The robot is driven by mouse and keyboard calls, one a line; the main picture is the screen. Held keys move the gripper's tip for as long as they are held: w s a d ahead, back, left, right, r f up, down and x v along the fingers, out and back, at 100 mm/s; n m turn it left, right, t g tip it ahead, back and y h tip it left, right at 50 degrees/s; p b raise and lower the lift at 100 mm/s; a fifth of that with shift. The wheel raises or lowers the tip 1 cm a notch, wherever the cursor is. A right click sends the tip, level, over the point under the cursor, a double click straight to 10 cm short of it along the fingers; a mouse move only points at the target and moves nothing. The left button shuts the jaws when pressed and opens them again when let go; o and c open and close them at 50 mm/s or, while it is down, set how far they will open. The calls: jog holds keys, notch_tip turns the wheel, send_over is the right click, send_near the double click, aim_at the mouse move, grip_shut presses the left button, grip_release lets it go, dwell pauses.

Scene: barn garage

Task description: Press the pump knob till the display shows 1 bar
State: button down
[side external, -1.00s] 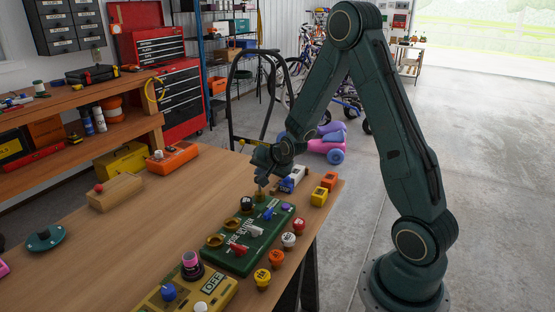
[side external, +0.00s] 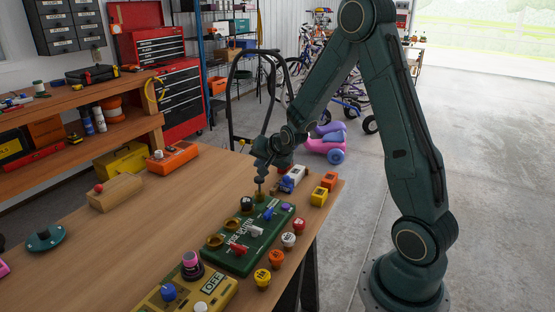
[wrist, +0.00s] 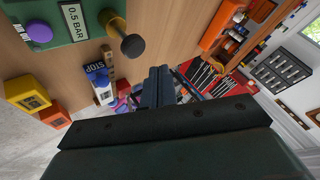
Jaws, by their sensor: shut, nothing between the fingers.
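The green box (side external: 226,258) lies on the workbench with levers, caps and brass collars on top. In the wrist view, the pump knob (wrist: 132,46) is a dark round cap on a brass collar at the edge of the green box (wrist: 85,8). Beside it, the display (wrist: 73,20) reads 0.5 BAR. In the wrist view, my gripper's fingers (wrist: 160,85) appear clear of the knob.
A white and blue block marked STOP (wrist: 102,92) stands near the knob. A yellow block (side external: 319,197) and an orange block (side external: 329,180) stand at the bench's right edge. Several coloured caps line the box's right side. The bench (side external: 150,225) left of the box is largely clear.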

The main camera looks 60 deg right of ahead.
aim_at(261, 180)
jog(key=shift+r, duration=1.55)
jog(key=s+a+r+n+g+y, duration=0.1)
jog(key=s+a+r+n+y, duration=0.1)
jog(key=s+a+r+n, duration=0.75)
jog(key=s+a+r+n+g+y, duration=0.1)
jog(key=s+a+r+n, duration=0.1)
jog(key=s+a, duration=0.3)
jog(key=s+a+r+n, duration=0.2)
jog(key=s+a, duration=0.4)
jog(key=s, duration=0.6)
jog(key=shift+s+g+y, duration=0.15)
jog(key=shift+g+y, duration=0.25)
jog(key=shift+a, duration=0.1)
